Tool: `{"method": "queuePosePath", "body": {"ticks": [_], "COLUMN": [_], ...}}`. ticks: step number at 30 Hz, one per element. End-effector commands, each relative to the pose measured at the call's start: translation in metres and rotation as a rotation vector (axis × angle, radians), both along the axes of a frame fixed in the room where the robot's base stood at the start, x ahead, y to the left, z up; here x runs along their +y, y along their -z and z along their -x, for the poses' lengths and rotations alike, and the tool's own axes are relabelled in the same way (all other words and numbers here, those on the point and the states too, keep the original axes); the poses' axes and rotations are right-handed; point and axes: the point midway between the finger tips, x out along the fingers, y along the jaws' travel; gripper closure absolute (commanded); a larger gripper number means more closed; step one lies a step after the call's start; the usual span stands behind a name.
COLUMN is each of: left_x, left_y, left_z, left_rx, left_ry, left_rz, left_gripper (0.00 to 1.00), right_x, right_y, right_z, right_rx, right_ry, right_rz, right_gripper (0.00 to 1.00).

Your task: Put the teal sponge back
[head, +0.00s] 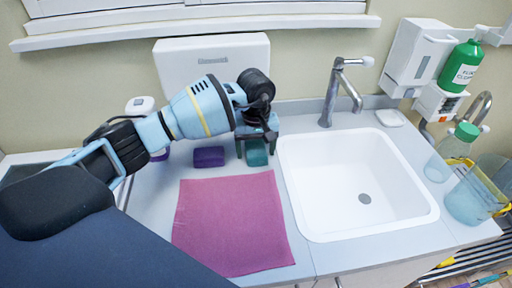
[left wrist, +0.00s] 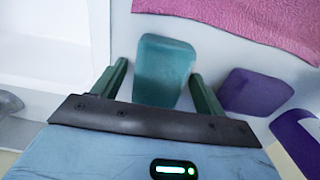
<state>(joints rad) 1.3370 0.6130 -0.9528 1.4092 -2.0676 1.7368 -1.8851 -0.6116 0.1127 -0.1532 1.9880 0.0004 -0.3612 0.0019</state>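The teal sponge (head: 256,153) lies on the counter left of the sink, behind the pink cloth. In the left wrist view the teal sponge (left wrist: 165,70) sits between the fingers of my left gripper (left wrist: 158,92), with a visible gap to the left finger and little or no gap to the right one. My left gripper (head: 255,150) is open around the sponge in the head view. A purple sponge (head: 209,157) lies just left of it, also seen in the left wrist view (left wrist: 255,91). My right gripper is not in view.
A pink cloth (head: 232,222) lies flat in front of the sponges. The white sink (head: 330,190) with a tap (head: 340,90) is right. A green bottle (head: 460,66), a dispenser (head: 415,55) and clear containers (head: 470,200) stand far right. A white panel (head: 195,62) stands behind.

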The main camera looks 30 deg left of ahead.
Motion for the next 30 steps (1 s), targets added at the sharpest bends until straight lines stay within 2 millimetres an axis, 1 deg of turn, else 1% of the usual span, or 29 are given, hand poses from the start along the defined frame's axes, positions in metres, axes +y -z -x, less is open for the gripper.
{"method": "queuePosePath", "body": {"ticks": [8,11,13,17,24,27,30], "left_x": [0.000,0.000,0.000,0.000,0.000,0.000,0.000], "left_y": [-0.001,-0.007,-0.013,-0.034,-0.083,-0.099,-0.112], "left_z": [0.000,0.000,-0.001,-0.001,-0.001,-0.001,-0.001], "left_rx": [-0.001,-0.003,-0.003,-0.005,-0.004,-0.004,-0.002], "left_ry": [0.000,0.000,0.000,0.000,0.000,0.000,0.000], "left_rz": [0.001,0.000,0.001,0.000,0.000,0.000,0.001], "left_gripper": [0.26,0.26,0.26,0.26,0.26,0.26,0.26], "right_x": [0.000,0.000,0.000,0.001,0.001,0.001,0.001], "right_y": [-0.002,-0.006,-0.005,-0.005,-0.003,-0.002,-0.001], "right_z": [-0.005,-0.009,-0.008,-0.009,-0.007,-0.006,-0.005], "right_rx": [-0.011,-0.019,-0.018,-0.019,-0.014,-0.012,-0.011], "right_ry": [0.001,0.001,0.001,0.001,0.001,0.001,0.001], "right_rz": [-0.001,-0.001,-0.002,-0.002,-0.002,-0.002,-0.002], "right_gripper": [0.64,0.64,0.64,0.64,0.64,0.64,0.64]}}
